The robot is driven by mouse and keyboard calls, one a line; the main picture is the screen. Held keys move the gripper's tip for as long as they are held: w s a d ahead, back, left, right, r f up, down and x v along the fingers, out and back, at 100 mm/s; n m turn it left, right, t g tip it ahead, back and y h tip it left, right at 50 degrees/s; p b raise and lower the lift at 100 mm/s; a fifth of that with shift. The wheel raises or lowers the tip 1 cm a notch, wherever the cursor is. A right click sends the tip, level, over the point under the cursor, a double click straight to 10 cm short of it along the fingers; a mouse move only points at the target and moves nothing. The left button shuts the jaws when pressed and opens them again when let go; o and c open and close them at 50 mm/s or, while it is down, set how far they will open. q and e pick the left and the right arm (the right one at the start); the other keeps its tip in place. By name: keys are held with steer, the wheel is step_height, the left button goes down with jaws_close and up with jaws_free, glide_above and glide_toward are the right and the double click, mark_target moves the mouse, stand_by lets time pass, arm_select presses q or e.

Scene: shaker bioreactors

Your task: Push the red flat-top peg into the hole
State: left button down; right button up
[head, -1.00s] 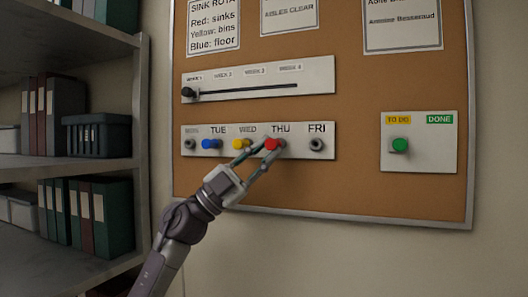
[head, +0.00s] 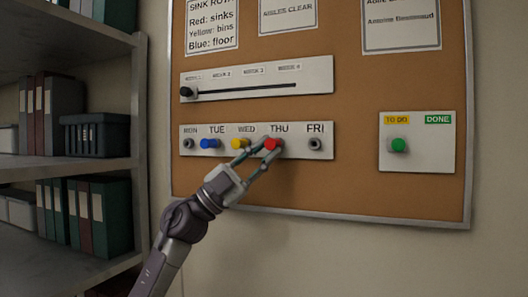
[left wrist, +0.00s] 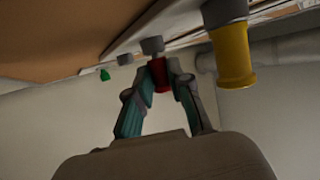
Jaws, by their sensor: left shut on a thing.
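The red peg (head: 271,144) is at the THU place on the white weekday strip (head: 325,152) on the wall board. My left gripper (head: 267,149) reaches up from below left, its fingers closed on the red peg. In the left wrist view the red peg (left wrist: 159,76) sits between the two fingertips, its far end at or close to a grey collar (left wrist: 152,46). I cannot tell how deep the peg is in its hole. The fingers hide part of it. My right gripper is not in view.
A yellow peg (head: 239,143) at WED is close beside my fingers, and a blue peg (head: 209,143) is at TUE. MON and FRI (head: 315,144) show bare grey collars. A slider panel (head: 316,75) is above; a green peg (head: 398,145) is right. Shelves (head: 100,165) stand left.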

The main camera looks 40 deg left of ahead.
arm_select(q)
steer(key=shift+w, duration=0.25)
steer(key=c, duration=1)
jaws_free()
